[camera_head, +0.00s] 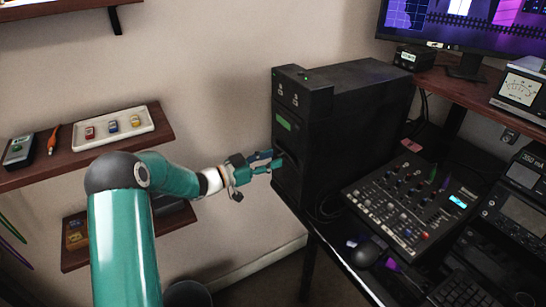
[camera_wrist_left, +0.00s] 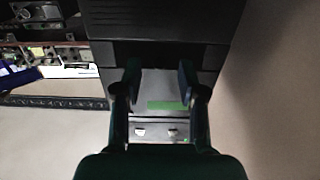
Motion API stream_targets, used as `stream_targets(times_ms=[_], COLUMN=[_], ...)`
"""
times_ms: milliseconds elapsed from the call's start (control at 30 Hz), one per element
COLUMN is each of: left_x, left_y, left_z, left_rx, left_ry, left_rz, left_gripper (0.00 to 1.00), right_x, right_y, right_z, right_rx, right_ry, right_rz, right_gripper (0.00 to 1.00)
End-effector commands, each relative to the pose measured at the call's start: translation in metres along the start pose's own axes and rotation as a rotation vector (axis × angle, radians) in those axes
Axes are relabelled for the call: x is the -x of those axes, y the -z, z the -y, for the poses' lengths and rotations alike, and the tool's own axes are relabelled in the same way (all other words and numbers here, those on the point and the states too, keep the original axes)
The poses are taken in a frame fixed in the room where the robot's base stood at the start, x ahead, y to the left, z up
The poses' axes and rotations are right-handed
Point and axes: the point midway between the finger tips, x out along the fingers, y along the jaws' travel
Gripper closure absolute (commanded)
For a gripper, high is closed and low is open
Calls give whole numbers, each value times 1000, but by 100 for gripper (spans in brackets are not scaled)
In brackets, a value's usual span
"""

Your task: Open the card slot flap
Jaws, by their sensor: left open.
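A black tower unit (camera_head: 345,105) stands on the desk. Its front carries a green display (camera_head: 284,124), with a dark card slot area (camera_head: 290,157) below it. My left gripper (camera_head: 277,160) is at the front of the tower, level with this slot area. In the left wrist view, my left gripper (camera_wrist_left: 159,72) is open, its two fingers apart and nothing seen between them. The green display (camera_wrist_left: 166,105) and a dark band (camera_wrist_left: 160,53) on the tower front show there. I cannot make out the flap's edges or whether a finger touches it. My right gripper is not in view.
A mixer panel (camera_head: 410,205) and a mouse (camera_head: 367,251) lie on the desk right of the tower. A wall shelf (camera_head: 80,160) at left holds a white tray (camera_head: 145,123) with small coloured items. Open space lies between shelf and tower.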

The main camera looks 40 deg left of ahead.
Motion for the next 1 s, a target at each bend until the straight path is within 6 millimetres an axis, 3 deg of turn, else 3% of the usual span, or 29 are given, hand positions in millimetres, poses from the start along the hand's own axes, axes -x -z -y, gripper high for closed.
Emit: stream_targets(times_ms=[200,467,700,1000], left_x=[-13,-14,-14,-14], left_y=[0,0,0,-5], left_z=[0,0,0,0], left_rx=[1,1,1,1], left_ry=[-1,0,0,0], left_rz=[-1,0,0,-17], left_gripper=[59,59,99,100], right_x=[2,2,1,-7], right_y=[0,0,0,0], right_z=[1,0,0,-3], right_rx=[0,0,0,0], right_ry=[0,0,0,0], right_rz=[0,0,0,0], right_gripper=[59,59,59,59])
